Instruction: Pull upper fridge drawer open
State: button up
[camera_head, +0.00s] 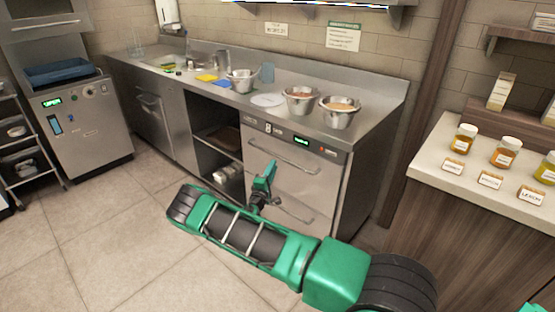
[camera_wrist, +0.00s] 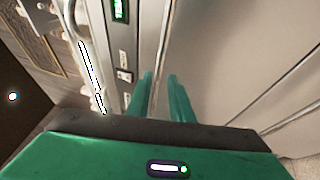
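The upper fridge drawer (camera_head: 311,183) is a steel front below the counter's control panel. It looks shut, and its long bar handle (camera_head: 296,165) runs across its upper part. My gripper (camera_head: 271,166) is in front of this drawer, near the handle's left half. In the wrist view the two green fingers of my gripper (camera_wrist: 160,76) are parted and point at the steel front. A narrow bar-like line (camera_wrist: 163,35) runs toward the gap between them. I cannot tell whether the fingers touch the handle. My arm hides much of the lower drawer.
Metal pots (camera_head: 339,114) stand on the steel counter (camera_head: 375,115) above the drawers. An open shelf bay (camera_head: 215,130) is left of them. A side counter (camera_head: 430,167) with sauce jars (camera_head: 506,152) stands at right. The tiled floor (camera_head: 110,210) at left is clear.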

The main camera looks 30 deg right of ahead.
aim_at(278, 157)
jog(key=x, duration=0.7)
jog(key=shift+w+d, duration=0.2)
jog(key=shift+d, duration=0.05)
